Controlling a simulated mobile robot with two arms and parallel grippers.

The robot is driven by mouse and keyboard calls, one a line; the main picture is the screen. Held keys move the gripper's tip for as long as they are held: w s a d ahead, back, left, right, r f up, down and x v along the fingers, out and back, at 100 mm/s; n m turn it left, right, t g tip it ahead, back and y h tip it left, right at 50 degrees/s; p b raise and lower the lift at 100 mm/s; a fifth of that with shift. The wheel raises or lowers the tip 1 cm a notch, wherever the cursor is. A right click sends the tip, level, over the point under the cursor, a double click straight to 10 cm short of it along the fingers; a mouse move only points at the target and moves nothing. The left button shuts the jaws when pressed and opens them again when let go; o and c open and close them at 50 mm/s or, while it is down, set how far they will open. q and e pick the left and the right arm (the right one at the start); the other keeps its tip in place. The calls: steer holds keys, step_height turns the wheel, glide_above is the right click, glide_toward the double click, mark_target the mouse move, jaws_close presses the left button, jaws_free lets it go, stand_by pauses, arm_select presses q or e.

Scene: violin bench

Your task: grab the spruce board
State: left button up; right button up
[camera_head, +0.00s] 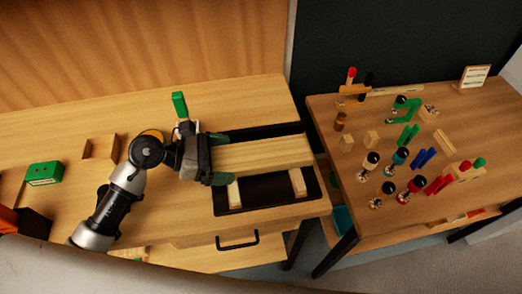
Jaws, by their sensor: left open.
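The spruce board (265,154) is a pale, straight-grained plank. It lies across two light wooden blocks over a black mat (262,190) on the left bench. My left gripper (222,158) is at the board's left end, with its green-tipped fingers apart, one on the far side and one on the near side of the board. Whether the fingers touch the board cannot be told. My right gripper does not show.
A green box (44,173) and an open wooden tray (100,147) stand to the left on the bench (180,225). A second table (345,215) at right holds several clamps, small blocks and a card (475,76). A gap separates the two tables.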

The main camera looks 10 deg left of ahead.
arm_select(q)
steer(key=shift+d+f, duration=0.15)
steer(key=shift+d, duration=0.2)
steer(key=shift+f, duration=0.15)
steer(key=shift+c, duration=0.2)
steer(key=shift+s+f, duration=0.1)
steer(key=c, duration=0.7)
steer(key=shift+c, duration=0.2)
